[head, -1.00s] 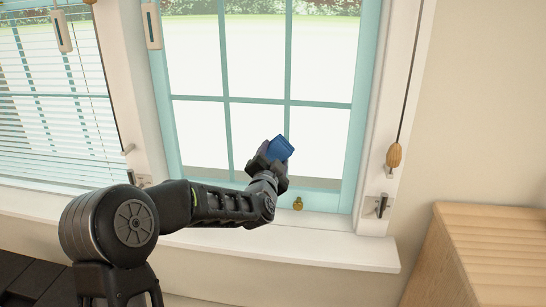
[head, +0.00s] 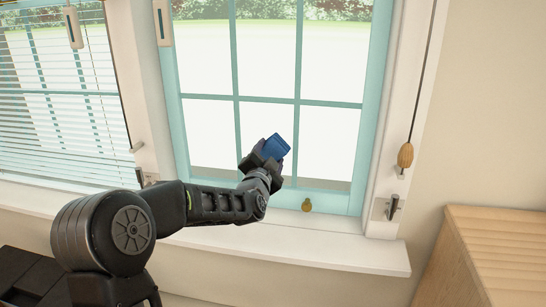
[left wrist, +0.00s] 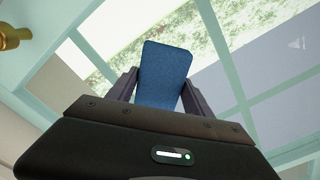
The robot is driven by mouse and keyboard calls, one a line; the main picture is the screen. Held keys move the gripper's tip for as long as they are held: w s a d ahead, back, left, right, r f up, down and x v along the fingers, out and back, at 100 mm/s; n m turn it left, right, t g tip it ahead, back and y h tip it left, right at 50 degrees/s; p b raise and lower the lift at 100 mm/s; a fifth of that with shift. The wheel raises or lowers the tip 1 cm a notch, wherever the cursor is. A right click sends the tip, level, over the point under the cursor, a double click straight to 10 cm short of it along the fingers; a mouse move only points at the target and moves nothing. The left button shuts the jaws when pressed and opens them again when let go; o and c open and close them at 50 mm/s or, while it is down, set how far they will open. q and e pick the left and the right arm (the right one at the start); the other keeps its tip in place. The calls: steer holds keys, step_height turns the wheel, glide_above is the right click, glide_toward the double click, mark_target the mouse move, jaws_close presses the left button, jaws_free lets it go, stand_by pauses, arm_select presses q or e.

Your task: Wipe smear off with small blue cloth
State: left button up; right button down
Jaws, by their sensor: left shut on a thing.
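The small blue cloth (head: 277,146) sticks up from my left gripper (head: 265,158), in front of the lower panes of the teal-framed window (head: 325,145). In the left wrist view the cloth (left wrist: 165,75) stands flat between the two dark fingers of the gripper (left wrist: 160,92), which is shut on it. I cannot tell whether the cloth touches the glass. No smear shows clearly in the head view. A small pale mark (left wrist: 298,43) shows at the right in the left wrist view; I cannot tell what it is. My right gripper is not in view.
A white sill (head: 300,248) runs below the window, with a brass knob (head: 307,205) on the lower frame. A cord with a wooden pull (head: 405,156) hangs at the right. A wooden slatted piece (head: 500,255) stands at lower right. Blinds (head: 60,120) cover the left window.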

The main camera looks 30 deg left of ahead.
mark_target(246, 146)
arm_select(q)
steer(key=shift+a, duration=0.1)
steer(key=shift+s+a+f+b, duration=0.1)
steer(key=shift+s+a+b, duration=0.1)
steer(key=shift+a+b, duration=0.35)
steer(key=shift+s+a+f+b, duration=0.1)
steer(key=shift+s+a+b, duration=0.1)
steer(key=shift+a+b, duration=0.3)
steer(key=shift+s+a+r, duration=0.2)
steer(key=shift+a, duration=0.4)
steer(key=a+b, duration=0.2)
steer(key=shift+s+a+f, duration=0.1)
steer(key=shift+s+a, duration=0.25)
steer(key=shift+s, duration=0.05)
steer(key=shift+s+a+r+b, duration=0.2)
steer(key=shift+a+b, duration=0.1)
steer(key=shift+a, duration=0.2)
